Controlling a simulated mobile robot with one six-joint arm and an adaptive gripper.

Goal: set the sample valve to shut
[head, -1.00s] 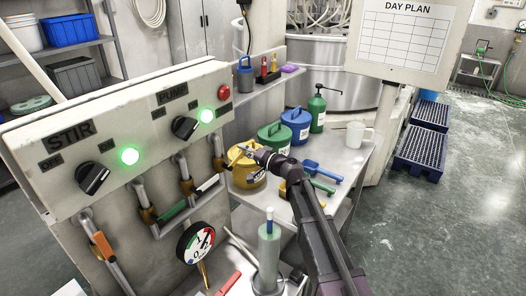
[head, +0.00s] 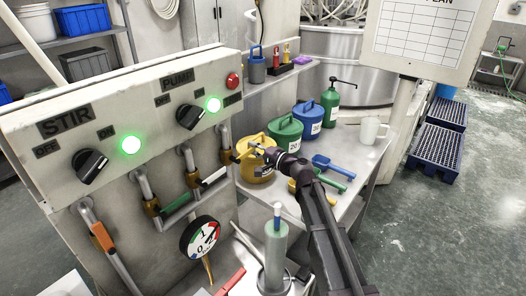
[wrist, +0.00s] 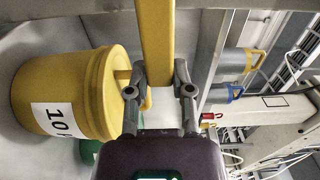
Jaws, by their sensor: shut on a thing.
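Several pipes with brass valves and coloured levers run below the control panel (head: 125,115). A yellow lever (head: 242,155) belongs to the rightmost valve and points right, out over the bench. It shows in the wrist view as a long yellow bar (wrist: 157,40). My gripper (head: 260,150) is at the free end of this lever. In the wrist view its two fingers (wrist: 159,85) stand on either side of the bar and are shut on it. Other levers are orange (head: 103,237), green (head: 178,203) and white (head: 214,175). No label naming the sample valve is readable.
A yellow canister (head: 256,170) stands close beside and below my gripper; green (head: 285,135) and blue (head: 309,122) canisters stand behind it. Scoops (head: 335,166) lie on the bench. A gauge (head: 199,238) and a grey-green cylinder (head: 276,255) stand in front.

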